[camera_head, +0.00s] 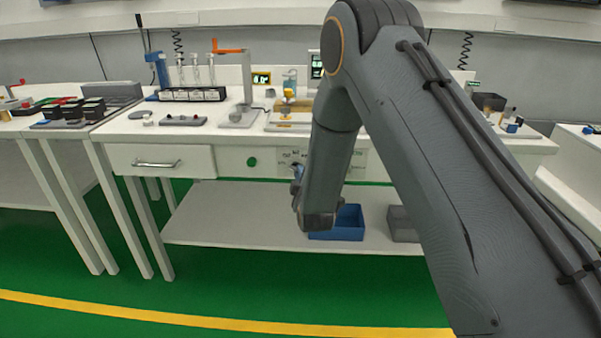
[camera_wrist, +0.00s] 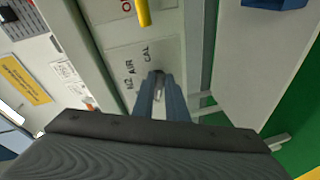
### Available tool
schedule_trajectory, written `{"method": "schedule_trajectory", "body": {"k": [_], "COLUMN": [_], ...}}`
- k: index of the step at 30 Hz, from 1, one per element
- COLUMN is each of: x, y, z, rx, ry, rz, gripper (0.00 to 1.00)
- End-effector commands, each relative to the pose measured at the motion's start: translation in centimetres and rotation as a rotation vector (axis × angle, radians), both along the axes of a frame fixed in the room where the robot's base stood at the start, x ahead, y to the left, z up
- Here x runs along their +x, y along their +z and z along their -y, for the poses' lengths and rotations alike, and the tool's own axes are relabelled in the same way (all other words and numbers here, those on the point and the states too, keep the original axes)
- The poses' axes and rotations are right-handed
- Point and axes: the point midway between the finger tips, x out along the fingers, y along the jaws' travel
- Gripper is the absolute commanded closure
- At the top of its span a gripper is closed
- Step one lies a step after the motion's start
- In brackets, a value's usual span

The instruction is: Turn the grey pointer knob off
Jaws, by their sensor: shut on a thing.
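In the wrist view my gripper (camera_wrist: 160,82) reaches the white front panel (camera_wrist: 120,50), its fingers shut around a small light-grey piece. This seems to be the grey pointer knob (camera_wrist: 158,96), mostly hidden between the fingers, so its pointing direction cannot be read. The labels N2, AIR and CAL are printed on the panel around it. In the head view my gripper (camera_head: 297,180) is at the bench's front panel (camera_head: 290,155), largely hidden by my arm. The knob cannot be made out there.
A yellow handle (camera_wrist: 143,12) stands beside the knob on the same panel. A green round knob (camera_head: 252,162) and a drawer handle (camera_head: 157,163) lie to the left. A blue bin (camera_head: 348,224) sits on the lower shelf (camera_head: 235,225). Glassware and devices crowd the bench top.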

Motion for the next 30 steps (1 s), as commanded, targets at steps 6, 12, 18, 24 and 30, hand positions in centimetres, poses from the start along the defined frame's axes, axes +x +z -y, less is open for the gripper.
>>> {"method": "schedule_trajectory", "body": {"k": [6, 12, 18, 24, 30], "x": [-0.03, -0.02, -0.02, -0.02, -0.02], "y": [0.23, 0.21, 0.18, 0.18, 0.20], "z": [-0.06, -0.08, -0.09, -0.09, -0.08], "rx": [-0.095, -0.137, -0.145, -0.145, -0.144], "ry": [0.000, 0.001, 0.002, 0.002, 0.001], "rz": [-0.004, -0.005, -0.005, -0.005, -0.006], "gripper": [1.00, 1.00, 1.00, 1.00, 0.69]}}
